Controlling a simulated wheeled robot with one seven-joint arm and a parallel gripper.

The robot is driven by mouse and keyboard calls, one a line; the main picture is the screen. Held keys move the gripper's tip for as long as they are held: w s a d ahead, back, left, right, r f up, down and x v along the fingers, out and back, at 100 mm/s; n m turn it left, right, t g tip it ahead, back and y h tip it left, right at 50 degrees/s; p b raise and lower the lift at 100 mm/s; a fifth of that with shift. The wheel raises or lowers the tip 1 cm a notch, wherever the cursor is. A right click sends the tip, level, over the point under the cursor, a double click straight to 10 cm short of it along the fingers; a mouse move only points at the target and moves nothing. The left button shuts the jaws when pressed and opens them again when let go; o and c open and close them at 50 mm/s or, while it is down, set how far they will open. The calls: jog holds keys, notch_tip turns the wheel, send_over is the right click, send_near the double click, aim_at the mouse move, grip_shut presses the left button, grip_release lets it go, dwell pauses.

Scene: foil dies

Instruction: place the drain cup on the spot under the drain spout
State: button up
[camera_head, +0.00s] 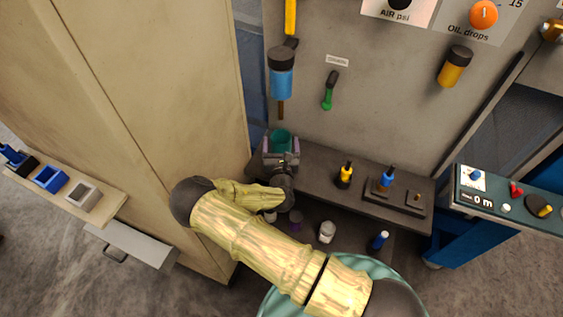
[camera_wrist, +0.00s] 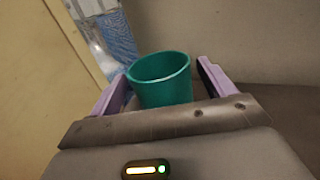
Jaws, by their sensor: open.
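The teal drain cup (camera_head: 282,138) stands upright at the left end of the dark shelf, close to the panel. The drain spout (camera_head: 281,110) hangs below the blue bowl (camera_head: 281,80) on the panel, and in the head view the cup shows straight below it. My gripper (camera_head: 281,147) is open around the cup, with one purple finger on each side. The wrist view also shows the cup (camera_wrist: 161,80) between the fingers, with a gap at the right finger; contact at the left is unclear. The spot and the cup's base are hidden.
The dark shelf (camera_head: 320,180) carries a yellow-and-black item (camera_head: 344,176) and a block with a blue item (camera_head: 387,178) to the right. A beige cabinet (camera_head: 130,120) stands close on the left. Several small bottles stand below the shelf.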

jog(key=s, duration=0.3)
jog(key=s+b, duration=0.1)
jog(key=s, duration=0.6)
jog(key=shift+s+d+b, duration=0.1)
jog(key=shift+d+b, duration=0.15)
jog(key=shift+b, duration=0.15)
jog(key=shift+s, duration=0.1)
dwell(0.6)
